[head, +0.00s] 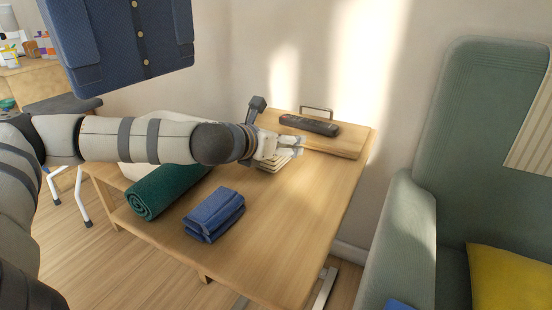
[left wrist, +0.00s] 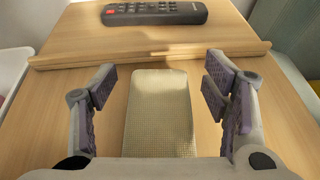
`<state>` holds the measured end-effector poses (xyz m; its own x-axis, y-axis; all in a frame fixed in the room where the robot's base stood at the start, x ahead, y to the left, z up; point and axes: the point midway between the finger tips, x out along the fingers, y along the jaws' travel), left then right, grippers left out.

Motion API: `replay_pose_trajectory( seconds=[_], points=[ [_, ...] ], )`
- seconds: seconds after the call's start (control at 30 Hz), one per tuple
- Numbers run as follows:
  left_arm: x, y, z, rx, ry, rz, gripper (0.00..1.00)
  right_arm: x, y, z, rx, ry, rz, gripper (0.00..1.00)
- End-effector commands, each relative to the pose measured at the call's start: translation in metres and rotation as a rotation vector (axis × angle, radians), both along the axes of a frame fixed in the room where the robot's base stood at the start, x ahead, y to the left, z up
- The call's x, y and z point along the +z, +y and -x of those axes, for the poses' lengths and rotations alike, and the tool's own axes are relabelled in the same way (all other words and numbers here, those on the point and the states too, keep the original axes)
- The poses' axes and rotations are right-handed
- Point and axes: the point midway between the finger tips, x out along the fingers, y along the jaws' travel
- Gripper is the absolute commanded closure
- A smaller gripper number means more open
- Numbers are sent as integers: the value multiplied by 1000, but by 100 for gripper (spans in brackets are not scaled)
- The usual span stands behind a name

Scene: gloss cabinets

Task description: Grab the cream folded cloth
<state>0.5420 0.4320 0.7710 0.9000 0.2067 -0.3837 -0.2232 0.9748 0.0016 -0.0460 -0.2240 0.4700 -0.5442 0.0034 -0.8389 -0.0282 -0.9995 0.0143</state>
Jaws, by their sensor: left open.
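The cream folded cloth (head: 272,167) lies on the wooden table (head: 290,220), partly hidden behind my left gripper in the head view. In the left wrist view the cloth (left wrist: 158,115) is a pale textured rectangle lying lengthwise between the fingers. My left gripper (head: 291,147) is over the cloth at the table's far part. In the left wrist view the gripper (left wrist: 160,88) is open, with one finger on each side of the cloth and a gap on both sides. The cloth's near end is hidden by the gripper body. My right gripper is not in view.
A raised wooden board (head: 345,142) carries a dark remote (head: 309,125) just beyond the cloth. A green rolled towel (head: 160,190) and a blue folded cloth (head: 214,214) lie nearer. A green armchair (head: 410,220) stands to the right. The table's front right is clear.

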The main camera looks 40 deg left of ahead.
Motion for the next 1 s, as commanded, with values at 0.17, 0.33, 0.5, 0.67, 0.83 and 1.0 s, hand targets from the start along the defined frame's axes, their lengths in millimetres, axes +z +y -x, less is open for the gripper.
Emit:
replay_pose_trajectory(
  seconds=[0.17, 0.33, 0.5, 0.67, 0.83, 1.0],
  points=[
    [-5, 3, -11, 2, 0, 1, 31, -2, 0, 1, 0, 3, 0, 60],
    [-4, 3, -11, 2, -1, 1, 38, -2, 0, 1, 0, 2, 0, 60],
    [-4, 3, -10, 2, 0, 1, 76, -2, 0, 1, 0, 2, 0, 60],
    [-4, 3, -10, 2, -1, 1, 79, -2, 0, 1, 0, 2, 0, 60],
    [-3, 3, -10, 2, -1, 1, 79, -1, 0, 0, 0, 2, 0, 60],
    [18, 3, -11, 1, -6, 1, 79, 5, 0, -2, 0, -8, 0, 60]
  ],
)
